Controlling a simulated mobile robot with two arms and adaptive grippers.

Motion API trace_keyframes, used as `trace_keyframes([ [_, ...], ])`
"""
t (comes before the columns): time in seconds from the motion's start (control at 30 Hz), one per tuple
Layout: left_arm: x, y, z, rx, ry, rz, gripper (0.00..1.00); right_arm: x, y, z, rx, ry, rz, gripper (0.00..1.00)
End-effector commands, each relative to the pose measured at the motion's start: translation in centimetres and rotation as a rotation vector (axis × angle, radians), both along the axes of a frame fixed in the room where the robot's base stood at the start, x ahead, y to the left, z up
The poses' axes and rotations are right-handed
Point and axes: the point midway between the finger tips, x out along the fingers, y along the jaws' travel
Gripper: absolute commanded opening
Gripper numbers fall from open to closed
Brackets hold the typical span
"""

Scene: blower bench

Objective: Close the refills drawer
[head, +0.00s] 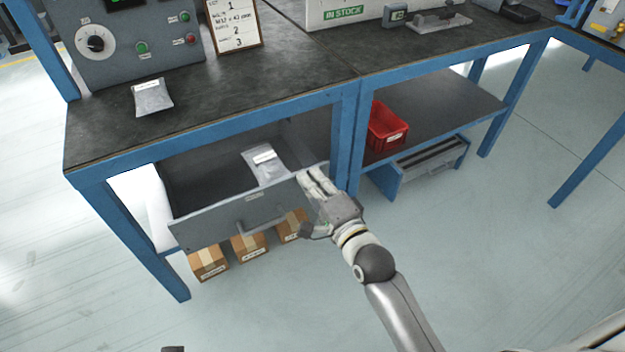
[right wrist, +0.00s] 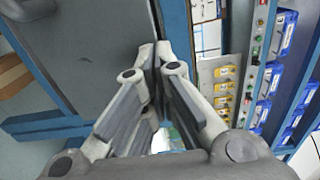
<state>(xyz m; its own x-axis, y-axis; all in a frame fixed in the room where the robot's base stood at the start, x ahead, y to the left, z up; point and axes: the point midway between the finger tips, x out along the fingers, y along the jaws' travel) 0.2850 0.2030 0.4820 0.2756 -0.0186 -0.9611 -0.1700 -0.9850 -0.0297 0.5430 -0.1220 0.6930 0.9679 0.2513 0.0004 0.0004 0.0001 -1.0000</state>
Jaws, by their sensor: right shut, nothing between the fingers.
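The drawer (head: 205,224) under the left part of the bench is pulled out, its inside showing from above. Its grey front has a dark bar handle (head: 262,227) and a small label too small to read. A silvery packet (head: 265,165) lies in the drawer. My right gripper (head: 312,180) is at the right end of the drawer front, its fingers together with nothing between them. I cannot tell whether they touch the front. In the right wrist view the shut fingers (right wrist: 155,55) are beside a grey panel (right wrist: 95,40).
Cardboard boxes (head: 250,246) stand below the drawer. A blue bench leg (head: 346,150) is close to the right of my gripper. A red bin (head: 385,132) sits on the shelf beyond it. The floor in front of the drawer is clear except for my arm.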

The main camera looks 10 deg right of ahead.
Motion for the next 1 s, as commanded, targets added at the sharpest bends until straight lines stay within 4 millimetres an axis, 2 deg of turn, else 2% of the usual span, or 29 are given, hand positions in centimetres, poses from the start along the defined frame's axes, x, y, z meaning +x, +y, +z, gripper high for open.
trace_keyframes([
  [0.17, 0.0, 0.0, 0.0, 0.0, 0.0, 0.0, 0.4, 0.0, 0.0, 0.0, 0.0, 0.0, 0.0, 0.0],
  [0.27, 0.0, 0.0, 0.1, 0.0, -0.002, 0.0, 0.4, 0.8, 0.2, 0.0, 0.0, 0.0, -0.001, 0.0],
  [0.33, 0.1, 0.0, 0.0, -0.001, -0.005, 0.0, 0.4, 1.8, 0.4, 0.1, 0.0, -0.001, -0.002, 0.0],
  [0.43, 0.2, -0.1, -1.6, 0.0, 0.009, -0.002, 0.4, 3.9, 0.9, 0.1, 0.001, -0.002, -0.003, 0.0],
  [0.6, 0.3, -0.1, -1.9, 0.0, 0.007, -0.002, 0.4, 7.4, 1.8, 0.0, 0.001, -0.001, -0.003, 0.0],
  [0.7, 0.3, -0.1, -1.6, -0.001, 0.004, -0.002, 0.4, 9.4, 2.3, 0.0, 0.001, -0.002, -0.003, 0.0],
  [0.8, 0.1, 0.0, -0.4, -0.001, -0.003, -0.001, 0.4, 11.3, 2.8, -0.1, 0.001, -0.002, -0.002, 0.0],
  [1.0, -0.2, 0.0, 1.3, -0.001, -0.009, 0.001, 0.4, 13.7, 3.5, -0.1, 0.0, 0.0, -0.001, 0.0],
])
